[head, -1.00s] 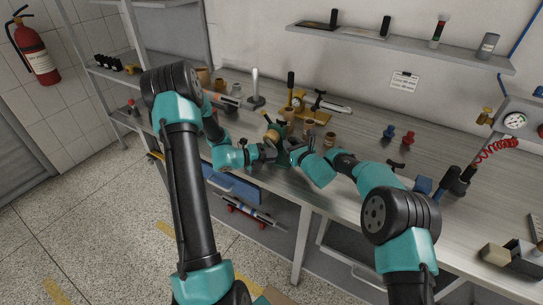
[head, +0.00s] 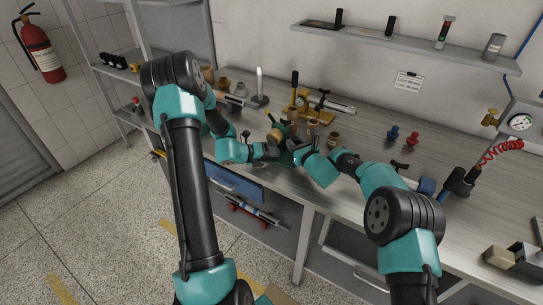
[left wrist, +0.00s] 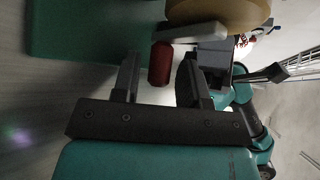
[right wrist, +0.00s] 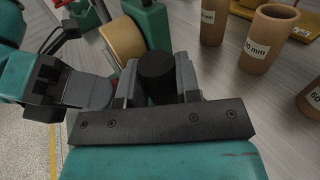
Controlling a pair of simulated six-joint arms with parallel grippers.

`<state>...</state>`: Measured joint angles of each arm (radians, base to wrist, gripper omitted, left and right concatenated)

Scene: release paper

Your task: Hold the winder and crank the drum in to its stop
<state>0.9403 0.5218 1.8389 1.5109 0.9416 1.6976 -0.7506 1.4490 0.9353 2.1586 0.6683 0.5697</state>
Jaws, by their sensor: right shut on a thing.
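The winder (head: 284,130) is a green body with a tan drum (right wrist: 122,41), standing near the bench's front edge. The drum also shows in the left wrist view (left wrist: 215,12). My right gripper (right wrist: 157,72) is shut on the winder's black upright grip (right wrist: 156,78). My left gripper (left wrist: 160,75) is open around the red crank knob (left wrist: 160,63), with a gap on each side. A pale crank arm (left wrist: 190,34) runs from the knob across the drum. In the head view my left gripper (head: 272,151) and right gripper (head: 298,152) largely hide the winder's lower part.
Brown cardboard tubes (right wrist: 268,38) with size labels stand close to the right gripper. A yellow-based tool (head: 318,114) stands behind them. Blue (head: 393,132) and red (head: 411,139) knobbed pieces stand to the right. The bench (head: 365,150) between is mostly clear.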

